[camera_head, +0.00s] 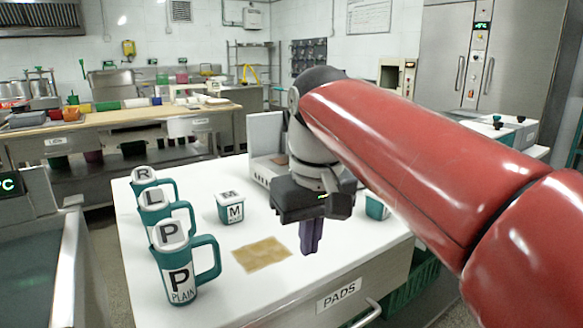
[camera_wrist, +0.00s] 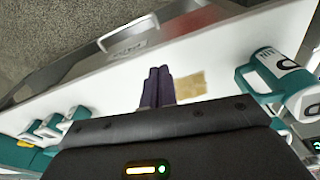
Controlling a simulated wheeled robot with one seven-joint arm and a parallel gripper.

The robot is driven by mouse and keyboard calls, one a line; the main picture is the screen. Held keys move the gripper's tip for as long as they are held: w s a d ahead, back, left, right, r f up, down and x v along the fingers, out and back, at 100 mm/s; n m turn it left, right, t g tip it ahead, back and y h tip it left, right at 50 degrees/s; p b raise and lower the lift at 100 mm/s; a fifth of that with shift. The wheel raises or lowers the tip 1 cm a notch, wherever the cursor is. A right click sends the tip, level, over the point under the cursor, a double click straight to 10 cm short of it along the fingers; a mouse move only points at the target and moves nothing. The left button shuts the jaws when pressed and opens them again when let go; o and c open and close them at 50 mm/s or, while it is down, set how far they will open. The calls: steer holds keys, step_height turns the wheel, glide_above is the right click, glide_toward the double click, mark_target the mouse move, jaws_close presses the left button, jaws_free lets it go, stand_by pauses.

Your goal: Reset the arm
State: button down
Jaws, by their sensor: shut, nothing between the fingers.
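My red arm reaches in from the right in the head view. My gripper (camera_head: 311,236) hangs over the front right part of the white table (camera_head: 215,295), with its purple fingers pointing down. The fingers are together with nothing between them. In the wrist view my gripper (camera_wrist: 158,88) shows its two purple fingers side by side over the white surface. A brown pad (camera_head: 262,254) lies flat on the table to the left of my fingers, apart from them. The same pad shows in the wrist view (camera_wrist: 190,87).
Teal-and-white jugs, including one marked PLAIN (camera_head: 183,262), stand along the table's left side. A small container marked M (camera_head: 230,206) stands behind the pad. A grey machine (camera_head: 265,135) stands behind my gripper. A drawer marked PADS (camera_head: 340,296) is in the table's front.

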steer(key=s+d+f+m+t, duration=0.2)
steer(key=s+d+f, duration=0.3)
steer(key=f, duration=0.3)
steer(key=s+d+f+m+t, duration=0.2)
steer(key=s+d+f, duration=0.4)
steer(key=f, duration=0.3)
steer(key=shift+s+d+f+m, duration=0.3)
steer(key=shift+d+m, duration=0.2)
steer(key=shift+d, duration=0.35)
steer(key=shift+r, duration=0.1)
